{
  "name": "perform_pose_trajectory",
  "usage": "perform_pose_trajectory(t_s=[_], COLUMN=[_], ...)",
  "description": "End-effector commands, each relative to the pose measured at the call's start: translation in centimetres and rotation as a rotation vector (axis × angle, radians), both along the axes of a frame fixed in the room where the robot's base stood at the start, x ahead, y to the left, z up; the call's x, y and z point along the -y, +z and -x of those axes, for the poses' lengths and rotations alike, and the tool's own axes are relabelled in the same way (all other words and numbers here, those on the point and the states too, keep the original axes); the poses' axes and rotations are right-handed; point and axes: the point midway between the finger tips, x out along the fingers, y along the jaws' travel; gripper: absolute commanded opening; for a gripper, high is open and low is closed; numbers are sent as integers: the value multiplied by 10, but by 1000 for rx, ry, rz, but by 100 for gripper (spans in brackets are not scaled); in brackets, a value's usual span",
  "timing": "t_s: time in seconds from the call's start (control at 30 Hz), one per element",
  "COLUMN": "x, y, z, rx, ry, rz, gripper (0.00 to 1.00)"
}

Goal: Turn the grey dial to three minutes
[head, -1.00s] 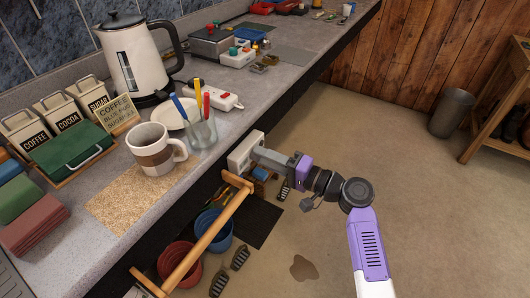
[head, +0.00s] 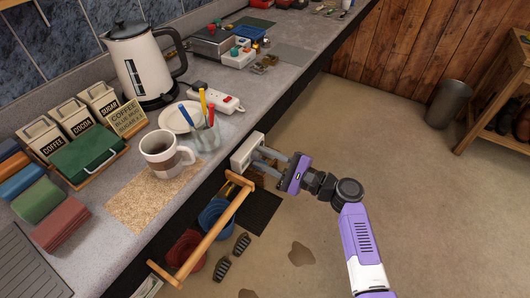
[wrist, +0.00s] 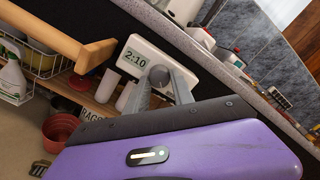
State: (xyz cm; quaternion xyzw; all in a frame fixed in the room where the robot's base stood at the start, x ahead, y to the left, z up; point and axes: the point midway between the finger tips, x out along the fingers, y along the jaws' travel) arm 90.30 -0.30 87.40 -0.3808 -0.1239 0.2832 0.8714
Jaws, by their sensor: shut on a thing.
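A white timer box (head: 245,151) is fixed to the dark front of the counter, just below its edge. In the wrist view the timer box (wrist: 153,48) shows a display (wrist: 134,58) that reads 2:10. The round grey dial (wrist: 158,75) sits on its face, beside the display. My gripper (wrist: 160,84) has its two grey fingers on either side of the dial, shut on it. In the head view my gripper (head: 262,158) reaches the timer from the right; the dial is mostly hidden there by the fingers.
A wooden rail (head: 215,232) sticks out from the counter front, just left of the timer and near my gripper. A glass of pens (head: 206,135) and a mug (head: 163,157) stand on the counter above. The floor to the right is open.

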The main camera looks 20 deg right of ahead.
Motion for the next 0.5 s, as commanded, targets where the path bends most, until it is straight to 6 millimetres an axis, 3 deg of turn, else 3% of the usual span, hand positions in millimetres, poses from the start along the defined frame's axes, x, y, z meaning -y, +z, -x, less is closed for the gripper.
perform_pose_trajectory(t_s=[0.5], x=[-1], y=[1], z=[1], rx=[-287], ry=[-2], rz=[-391], gripper=[0])
